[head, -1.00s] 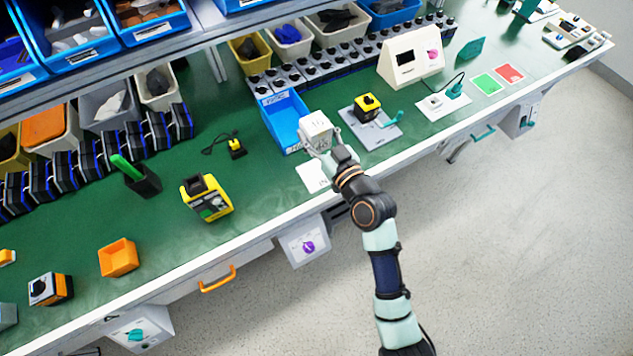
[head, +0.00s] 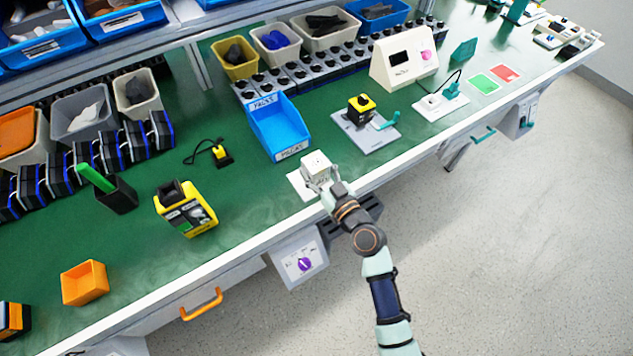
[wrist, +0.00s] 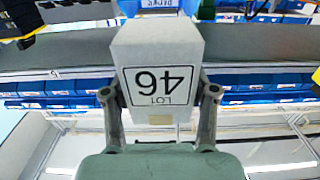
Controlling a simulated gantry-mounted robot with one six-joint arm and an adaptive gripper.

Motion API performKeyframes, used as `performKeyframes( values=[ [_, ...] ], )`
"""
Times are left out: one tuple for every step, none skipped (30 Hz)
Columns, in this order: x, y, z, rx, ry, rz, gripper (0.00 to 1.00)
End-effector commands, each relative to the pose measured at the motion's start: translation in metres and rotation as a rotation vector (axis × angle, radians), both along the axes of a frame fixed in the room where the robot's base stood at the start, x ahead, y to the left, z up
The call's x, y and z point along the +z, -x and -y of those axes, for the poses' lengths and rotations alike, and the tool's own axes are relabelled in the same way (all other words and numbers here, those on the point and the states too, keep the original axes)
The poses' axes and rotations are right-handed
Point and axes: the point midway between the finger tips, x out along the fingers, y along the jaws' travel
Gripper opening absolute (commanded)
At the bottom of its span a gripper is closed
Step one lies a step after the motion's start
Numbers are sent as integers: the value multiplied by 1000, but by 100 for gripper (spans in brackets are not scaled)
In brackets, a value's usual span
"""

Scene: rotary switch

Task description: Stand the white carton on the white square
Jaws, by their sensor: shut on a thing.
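The white carton (head: 316,167) is in my gripper (head: 321,184), in front of the blue bin. The white square (head: 299,183) lies near the bench's front edge, partly hidden by the carton and gripper. The carton appears over or on it; I cannot tell whether its base touches.
The blue bin (head: 278,128) stands just behind the carton. A grey plate (head: 375,139) with a yellow-and-black switch and teal handle lies to the right. A yellow device (head: 187,213) stands to the left. Green bench top is free between the device and the white square.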

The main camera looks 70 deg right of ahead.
Motion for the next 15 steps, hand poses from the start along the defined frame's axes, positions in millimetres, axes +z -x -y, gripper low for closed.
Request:
performKeyframes(
  values=[
    [-1,0,0,0,0,0,19],
    [-5,0,0,0,-1,1,19],
    [-14,0,0,0,-2,-1,19],
    [-22,0,0,0,-3,0,19],
    [-28,0,0,0,-3,-1,19],
    [-35,0,0,1,-2,0,19],
    [-39,0,0,0,-2,-1,19],
    [-42,0,0,0,-2,0,19],
    [-43,0,0,0,-1,0,19],
    [-44,0,0,0,0,0,19],
    [-43,0,0,-1,0,0,19],
    [-42,0,0,-1,0,0,19],
    [-41,0,0,0,0,0,19],
    [-41,0,0,0,0,0,19],
    [-41,0,0,0,0,0,19]
  ],
)
